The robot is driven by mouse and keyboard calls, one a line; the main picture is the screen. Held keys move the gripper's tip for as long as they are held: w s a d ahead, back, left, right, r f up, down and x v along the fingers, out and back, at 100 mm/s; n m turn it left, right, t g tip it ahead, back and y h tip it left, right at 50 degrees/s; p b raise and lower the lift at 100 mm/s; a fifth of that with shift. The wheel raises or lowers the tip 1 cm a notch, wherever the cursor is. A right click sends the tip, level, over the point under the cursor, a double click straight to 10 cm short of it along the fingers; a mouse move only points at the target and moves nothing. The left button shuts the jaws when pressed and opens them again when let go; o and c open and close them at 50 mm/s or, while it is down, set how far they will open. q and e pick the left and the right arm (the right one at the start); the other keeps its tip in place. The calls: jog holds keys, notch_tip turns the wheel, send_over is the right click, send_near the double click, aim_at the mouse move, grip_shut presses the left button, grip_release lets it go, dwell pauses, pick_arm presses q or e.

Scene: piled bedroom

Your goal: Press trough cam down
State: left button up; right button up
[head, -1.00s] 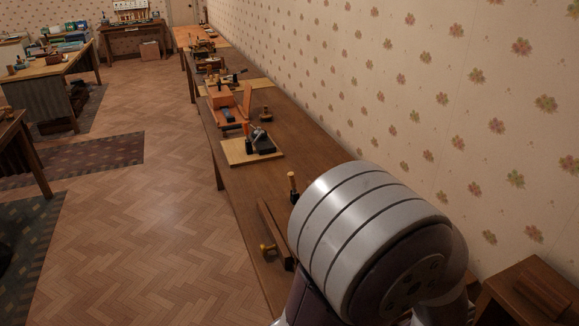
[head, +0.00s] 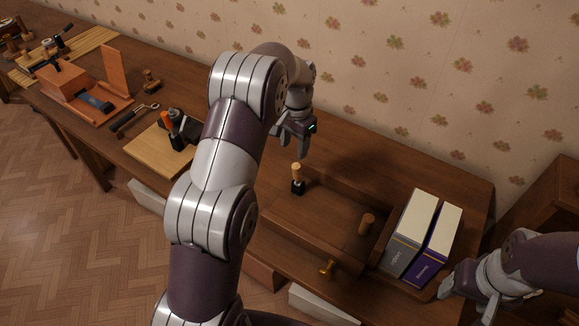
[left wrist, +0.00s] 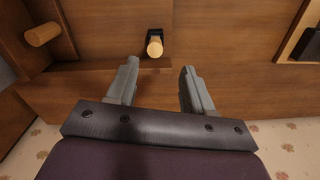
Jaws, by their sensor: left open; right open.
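The trough (head: 318,228) is a long shallow wooden tray on the bench. A small upright lever with a pale wooden handle and black base (head: 297,179), which looks like the trough cam, stands at its back left edge. My left gripper (head: 290,150) is open and empty above the bench behind the lever, fingers pointing down. In the left wrist view the lever's handle end (left wrist: 155,46) shows just beyond the gap between the open fingertips (left wrist: 160,68), apart from them. My right gripper (head: 446,290) is open and empty at the lower right, beside the boxes.
A wooden peg (head: 366,224) stands in the trough, and a brass knob (head: 327,268) sits at its front. Two boxes (head: 420,240) stand at its right end. A board with a black clamp (head: 172,140) lies left. The wallpapered wall (head: 400,90) is behind.

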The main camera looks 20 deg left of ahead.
aim_at(298, 166)
pick_arm(q)
jog(key=f, duration=0.2)
jog(key=d+f+p, duration=0.1)
jog(key=f, duration=0.2)
jog(key=f+p, duration=0.1)
jog(key=f, duration=0.2)
jog(key=shift+w+d, duration=0.15)
jog(key=shift+w, duration=0.05)
jog(key=f, duration=0.2)
jog(key=shift+a+f, duration=0.35)
jog(key=shift+a, duration=0.05)
jog(key=shift+s+a+f, duration=0.1)
jog(key=shift+a+f, duration=0.05)
jog(key=shift+f, duration=0.2)
jog(key=shift+d, duration=0.3)
jog(key=shift+a, duration=0.1)
grip_shut()
pick_arm(e)
jog(key=shift+w+d+r, duration=0.1)
jog(key=shift+d+r, duration=0.15)
jog(key=shift+r, duration=0.25)
jog(key=shift+d+r, duration=0.2)
jog(key=shift+r, duration=0.3)
